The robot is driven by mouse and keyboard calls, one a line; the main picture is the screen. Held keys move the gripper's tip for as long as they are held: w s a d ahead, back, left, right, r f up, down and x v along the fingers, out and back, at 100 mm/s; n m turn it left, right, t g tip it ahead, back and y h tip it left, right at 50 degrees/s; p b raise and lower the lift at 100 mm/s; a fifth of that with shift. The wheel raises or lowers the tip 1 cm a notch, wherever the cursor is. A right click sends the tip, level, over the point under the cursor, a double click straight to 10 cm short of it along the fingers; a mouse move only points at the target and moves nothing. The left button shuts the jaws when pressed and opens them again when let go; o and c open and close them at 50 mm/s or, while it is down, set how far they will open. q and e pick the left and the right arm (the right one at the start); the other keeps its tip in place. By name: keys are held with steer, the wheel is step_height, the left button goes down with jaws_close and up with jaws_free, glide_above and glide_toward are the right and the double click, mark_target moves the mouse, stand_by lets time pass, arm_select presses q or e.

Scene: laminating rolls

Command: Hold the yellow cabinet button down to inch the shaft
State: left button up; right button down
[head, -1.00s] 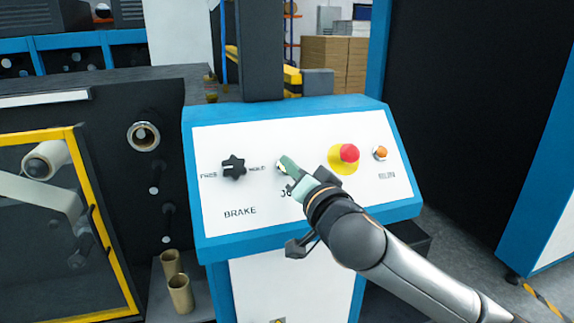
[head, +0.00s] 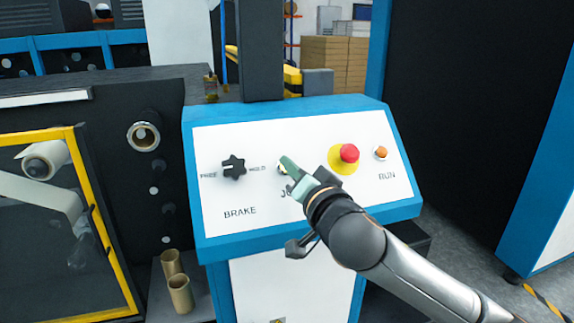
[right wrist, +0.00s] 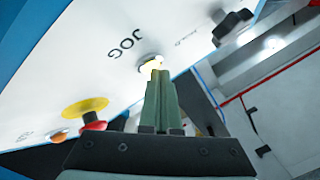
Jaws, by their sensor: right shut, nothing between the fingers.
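The yellow button (right wrist: 152,62) sits by the JOG label on the sloped white panel (head: 310,215). In the right wrist view it looks bright, in a pale ring. In the head view it is mostly hidden behind my right gripper (head: 286,164). That gripper is shut and empty, with its green fingertips (right wrist: 158,74) at the button. They appear to touch it, but I cannot tell how far it is pressed. The shaft with a pale roll (head: 48,160) shows behind the yellow-framed guard at the left. My left gripper is not in view.
The black brake knob (head: 234,167) is left of my fingertips. The red emergency stop (head: 349,153) on its yellow base and the orange RUN button (head: 380,153) are to the right. Cardboard cores (head: 180,294) stand at lower left. A dark cabinet (head: 465,120) rises at right.

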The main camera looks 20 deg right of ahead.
steer(key=shift+s+r, duration=0.1)
stand_by(0.5)
steer(key=shift+s+r+p, duration=0.45)
steer(key=shift+s+p, duration=0.05)
steer(key=s+r+p, duration=0.3)
steer(key=shift+s+d+r, duration=0.1)
steer(key=shift+s+r, duration=0.15)
steer(key=shift+r, duration=0.05)
stand_by(0.9)
